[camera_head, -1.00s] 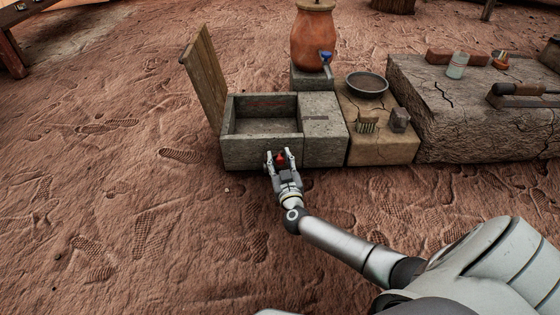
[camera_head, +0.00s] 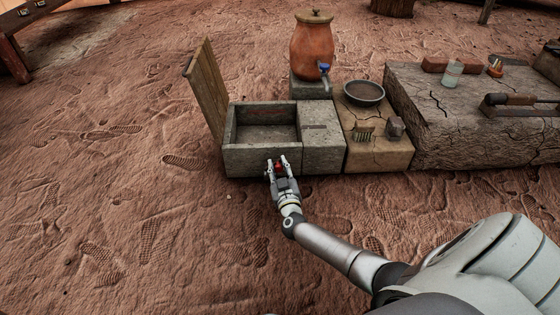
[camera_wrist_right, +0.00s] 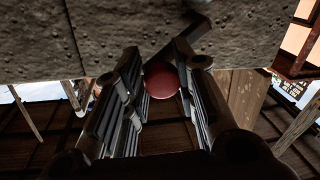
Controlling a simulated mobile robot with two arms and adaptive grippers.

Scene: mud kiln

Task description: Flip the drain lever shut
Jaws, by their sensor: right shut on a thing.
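The drain lever is a dark bar (camera_wrist_right: 178,38) with a round red knob (camera_wrist_right: 161,79) in the right wrist view. It is on the front face of the grey stone basin (camera_head: 250,160), where the red knob (camera_head: 279,167) shows small in the head view. My right gripper (camera_head: 277,163) is at the basin's front, shut on the lever, with its fingers on both sides of the red knob. The bar slants up to the right from the knob in the wrist view. The lever's pivot is hard to make out. My left gripper is out of view.
A wooden lid (camera_head: 207,92) stands tilted up at the basin's left. An orange clay urn (camera_head: 312,48) with a blue tap stands behind. A dark bowl (camera_head: 364,92) and a cracked block (camera_head: 440,115) are at the right. The ground in front is clear.

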